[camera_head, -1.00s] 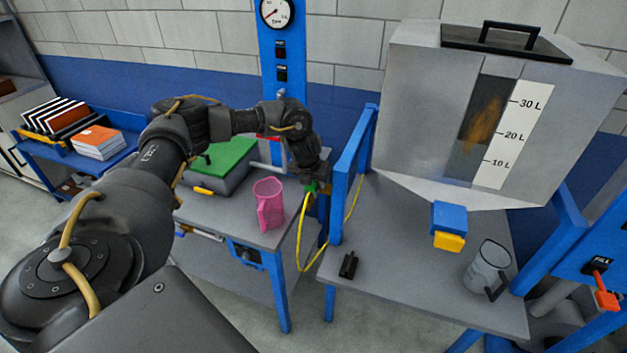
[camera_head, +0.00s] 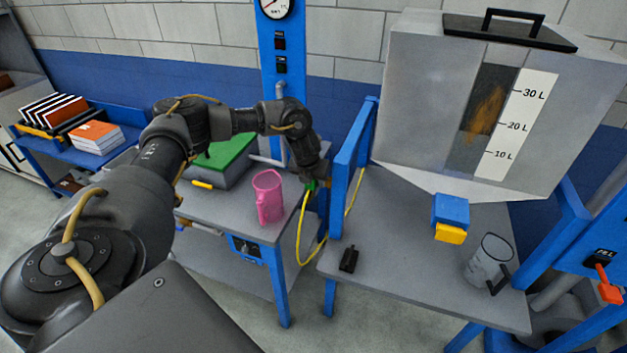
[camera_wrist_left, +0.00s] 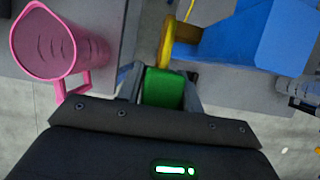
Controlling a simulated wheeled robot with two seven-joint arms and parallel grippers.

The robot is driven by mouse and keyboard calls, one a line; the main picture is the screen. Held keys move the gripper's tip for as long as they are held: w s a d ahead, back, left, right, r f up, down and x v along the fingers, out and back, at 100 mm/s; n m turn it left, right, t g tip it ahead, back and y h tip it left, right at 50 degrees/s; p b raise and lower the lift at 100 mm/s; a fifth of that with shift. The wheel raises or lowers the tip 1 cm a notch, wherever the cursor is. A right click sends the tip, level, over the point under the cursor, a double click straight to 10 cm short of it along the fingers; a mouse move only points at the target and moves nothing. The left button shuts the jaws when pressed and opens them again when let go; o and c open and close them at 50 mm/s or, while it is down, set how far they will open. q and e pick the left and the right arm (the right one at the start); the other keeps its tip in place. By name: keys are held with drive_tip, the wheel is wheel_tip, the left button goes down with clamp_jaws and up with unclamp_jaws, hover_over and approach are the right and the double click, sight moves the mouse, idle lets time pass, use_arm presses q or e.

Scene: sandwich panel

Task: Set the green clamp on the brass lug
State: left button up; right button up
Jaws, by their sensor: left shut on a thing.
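My left gripper (camera_wrist_left: 162,92) is shut on the green clamp (camera_wrist_left: 163,88), which sits between its fingers in the left wrist view. The clamp shows as a small green spot (camera_head: 311,185) in the head view, beside the blue post. In the head view the lug is too small and covered to make out well. My right gripper is not in view.
A yellow cable (camera_head: 300,235) hangs below the clamp between two benches. A pink mug (camera_head: 268,197) stands close by on the left bench. The right bench bears a black clip (camera_head: 348,259), a blue-and-yellow block (camera_head: 450,215) and a clear jug (camera_head: 487,262) under a large tank (camera_head: 420,100).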

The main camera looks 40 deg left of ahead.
sight(309, 193)
use_arm(q)
drive_tip(key=shift+f+b, duration=0.3)
drive_tip(key=shift+f, duration=0.2)
drive_tip(key=o, duration=1.1)
drive_tip(key=shift+o, duration=0.2)
drive_tip(key=b+v, duration=0.1)
drive_tip(key=v, duration=1)
drive_tip(key=shift+w+f, duration=0.1)
